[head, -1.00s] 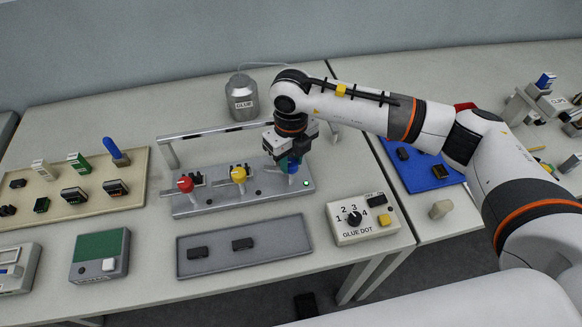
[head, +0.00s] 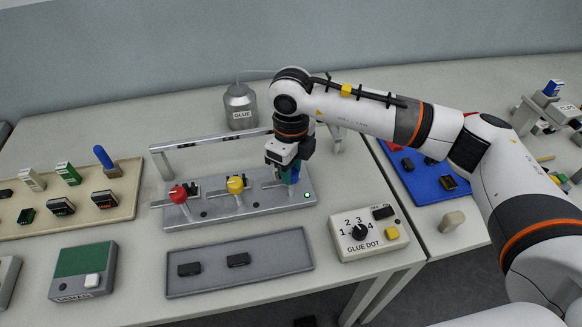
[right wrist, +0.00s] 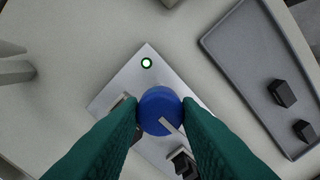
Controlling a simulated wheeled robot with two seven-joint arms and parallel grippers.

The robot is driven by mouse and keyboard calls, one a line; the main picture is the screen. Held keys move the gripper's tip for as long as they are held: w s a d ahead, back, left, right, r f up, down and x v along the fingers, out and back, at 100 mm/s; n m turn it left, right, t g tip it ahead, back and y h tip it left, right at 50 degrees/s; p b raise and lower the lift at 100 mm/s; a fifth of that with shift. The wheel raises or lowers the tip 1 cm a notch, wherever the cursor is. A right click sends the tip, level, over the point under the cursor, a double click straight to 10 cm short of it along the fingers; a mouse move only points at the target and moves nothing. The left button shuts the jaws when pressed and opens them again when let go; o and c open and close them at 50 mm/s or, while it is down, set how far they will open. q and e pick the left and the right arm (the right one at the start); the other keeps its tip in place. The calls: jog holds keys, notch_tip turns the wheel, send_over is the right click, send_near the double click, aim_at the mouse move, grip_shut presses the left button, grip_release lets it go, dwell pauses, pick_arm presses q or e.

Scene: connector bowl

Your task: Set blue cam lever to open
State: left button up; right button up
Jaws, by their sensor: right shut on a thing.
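The blue cam lever's round knob (right wrist: 158,108) sits between my right gripper's fingertips in the right wrist view, with a pale line on its top. My right gripper (head: 288,176) points down over the right end of the grey lever plate (head: 215,211) and is shut on the blue knob. In the head view the gripper mostly hides the blue knob. A red knob (head: 178,194) and a yellow knob (head: 236,185) stand to its left on the same plate. A lit green lamp (head: 307,195) is at the plate's right end; it also shows in the right wrist view (right wrist: 146,63). My left gripper is not in view.
A grey bar frame (head: 205,141) stands behind the plate, and a glue bottle (head: 240,108) behind that. A grey tray (head: 215,283) with two black parts lies in front. The glue dot box (head: 367,233) is at the right front. A beige tray (head: 90,222) of connectors is left.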

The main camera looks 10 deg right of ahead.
jog(key=shift+w+r, duration=0.1)
jog(key=o, duration=1)
notch_tip(320, 180, up, 12)
jog(key=shift+b, duration=1.2)
